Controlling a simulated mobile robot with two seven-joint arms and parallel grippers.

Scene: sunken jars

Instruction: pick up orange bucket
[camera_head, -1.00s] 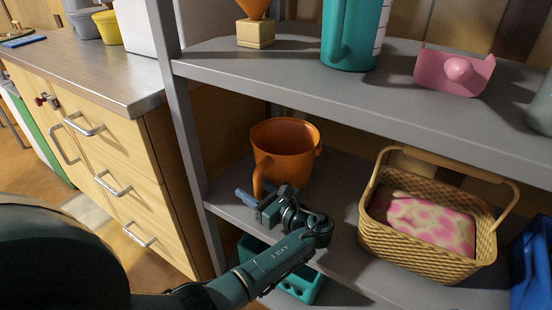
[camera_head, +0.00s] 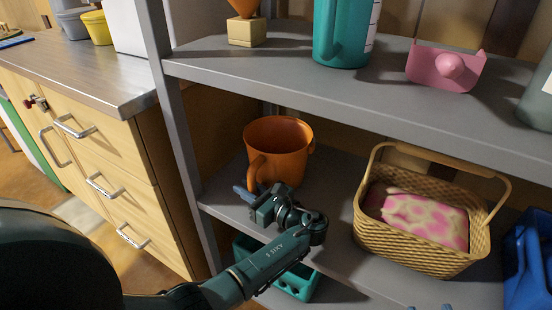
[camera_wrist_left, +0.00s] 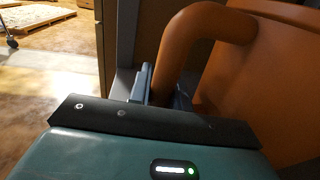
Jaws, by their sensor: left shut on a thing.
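The orange bucket (camera_head: 285,163) stands upright on the middle shelf (camera_head: 332,205), near the left post. Its curved handle faces my left gripper and shows large in the left wrist view (camera_wrist_left: 192,45). My left gripper (camera_head: 256,194) is shut on the handle at the bucket's front left. The grip itself is mostly hidden by the gripper body. I cannot tell whether the bucket is lifted off the shelf. Two blue fingertips of my right gripper (camera_head: 430,307) just show at the bottom edge, apart and empty.
A wicker basket (camera_head: 420,258) with a pink patterned cloth stands right of the bucket. A blue crate (camera_head: 528,262) is at far right. A teal crate (camera_head: 298,283) sits below. The upper shelf (camera_head: 300,75) passes above the bucket. A drawer cabinet (camera_head: 95,150) stands left.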

